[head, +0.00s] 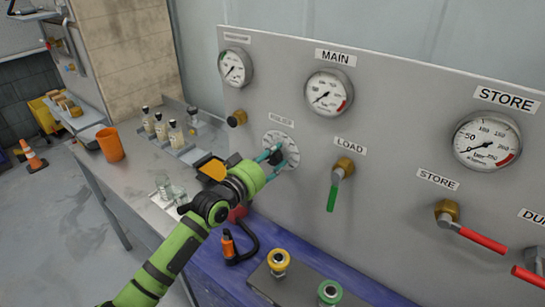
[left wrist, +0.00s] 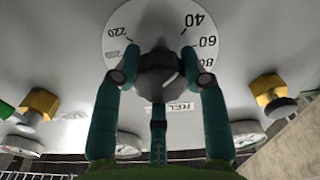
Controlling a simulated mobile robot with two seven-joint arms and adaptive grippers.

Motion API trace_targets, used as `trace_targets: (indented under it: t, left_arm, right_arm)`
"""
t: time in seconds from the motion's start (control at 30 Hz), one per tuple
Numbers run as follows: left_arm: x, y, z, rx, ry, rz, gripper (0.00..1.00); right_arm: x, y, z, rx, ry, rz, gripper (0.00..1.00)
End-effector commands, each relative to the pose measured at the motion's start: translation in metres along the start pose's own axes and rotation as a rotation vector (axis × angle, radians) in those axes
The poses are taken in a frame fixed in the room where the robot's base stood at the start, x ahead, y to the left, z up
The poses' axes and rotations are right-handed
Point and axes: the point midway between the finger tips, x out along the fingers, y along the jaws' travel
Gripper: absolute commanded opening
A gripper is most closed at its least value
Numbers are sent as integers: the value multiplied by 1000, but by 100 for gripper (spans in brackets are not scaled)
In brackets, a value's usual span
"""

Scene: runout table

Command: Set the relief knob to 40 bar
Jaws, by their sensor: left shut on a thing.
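The relief dial (head: 280,139) is a white disc with black numbers on the grey panel, under a small label. Its dark knob (head: 276,157) is partly hidden by my fingers in the head view. My left gripper (head: 277,160) is shut on the knob, with a teal finger on each side. In the left wrist view the grey knob (left wrist: 160,84) sits between the fingers, and the dial (left wrist: 190,35) shows 40, 60 and 80 at right and 220 at left. A short slanted white mark shows on the knob; I cannot tell which number it indicates. My right gripper is out of view.
The load valve's green handle (head: 333,197) hangs right of the dial, with the store valve's red handle (head: 480,239) further right. Gauges (head: 328,92) are above. An orange cup (head: 110,145) and bottles (head: 160,126) stand left; a black-and-orange tool (head: 229,245) lies below.

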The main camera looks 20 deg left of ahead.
Motion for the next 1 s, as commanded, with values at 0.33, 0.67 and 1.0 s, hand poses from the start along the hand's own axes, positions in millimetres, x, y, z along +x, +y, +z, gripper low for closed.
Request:
trace_targets:
  t: [0.33, 0.67, 1.0]
  left_arm:
    - [-1, -1, 10, -2, -23, -3, 66]
    - [-10, -1, 7, -1, -14, -2, 66]
    - [-76, 0, 7, 2, -19, -3, 66]
  right_arm:
    - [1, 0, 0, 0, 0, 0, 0]
    - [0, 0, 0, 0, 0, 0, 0]
    - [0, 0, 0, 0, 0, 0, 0]
